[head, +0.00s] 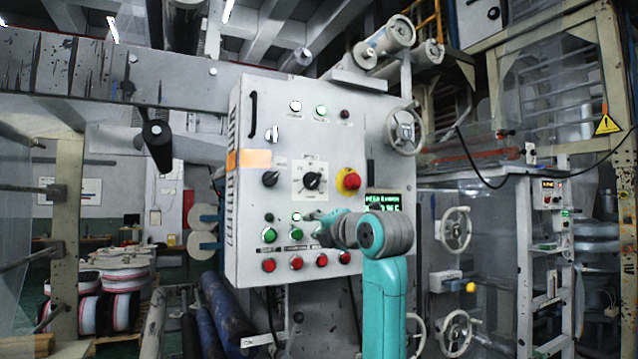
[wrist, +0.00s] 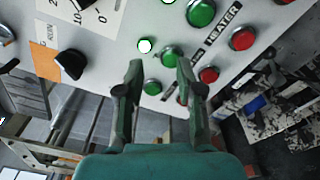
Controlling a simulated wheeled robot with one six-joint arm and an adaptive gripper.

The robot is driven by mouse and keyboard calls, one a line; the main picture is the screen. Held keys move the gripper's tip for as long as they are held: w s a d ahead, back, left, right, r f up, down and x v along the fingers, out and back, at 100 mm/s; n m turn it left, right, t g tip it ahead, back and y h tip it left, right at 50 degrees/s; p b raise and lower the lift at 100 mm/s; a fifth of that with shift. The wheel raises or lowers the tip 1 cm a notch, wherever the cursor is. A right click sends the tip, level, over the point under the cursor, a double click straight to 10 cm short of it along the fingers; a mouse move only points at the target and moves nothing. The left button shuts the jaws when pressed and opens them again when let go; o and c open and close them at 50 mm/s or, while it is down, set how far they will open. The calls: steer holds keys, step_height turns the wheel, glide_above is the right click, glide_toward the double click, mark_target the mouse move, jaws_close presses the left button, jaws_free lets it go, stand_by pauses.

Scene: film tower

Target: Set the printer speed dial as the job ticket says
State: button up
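A dial with a black knob on a white scale plate (head: 312,181) sits mid-panel in the head view; its exact setting is too small to read. Part of a white scale plate (wrist: 98,17) shows at the top left of the wrist view, cut off by the edge. An orange paper (head: 255,158) is on the panel's left side, its writing unreadable; an orange patch also shows in the wrist view (wrist: 44,60). My gripper (wrist: 159,65) is open and empty, its fingers apart in front of the green buttons. In the head view it is below the dial.
The grey control panel (head: 240,230) also carries a black selector knob (head: 270,178), a red emergency button (head: 348,181), green buttons (head: 269,235) and red buttons (head: 269,265). A green display (head: 383,202) is at its right. A handwheel (head: 404,128) juts out beside it.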

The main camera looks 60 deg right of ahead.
mark_target(317, 179)
steer(key=s+r+n, duration=0.3)
steer(key=s+r, duration=0.4)
steer(key=r, duration=0.4)
steer(key=shift+g+h, duration=0.3)
steer(key=shift+h, duration=0.3)
steer(key=x, duration=1)
steer(key=shift+w+a+r, duration=0.2)
steer(key=shift+w+a, duration=0.05)
steer(key=shift+w, duration=0.15)
jaws_close()
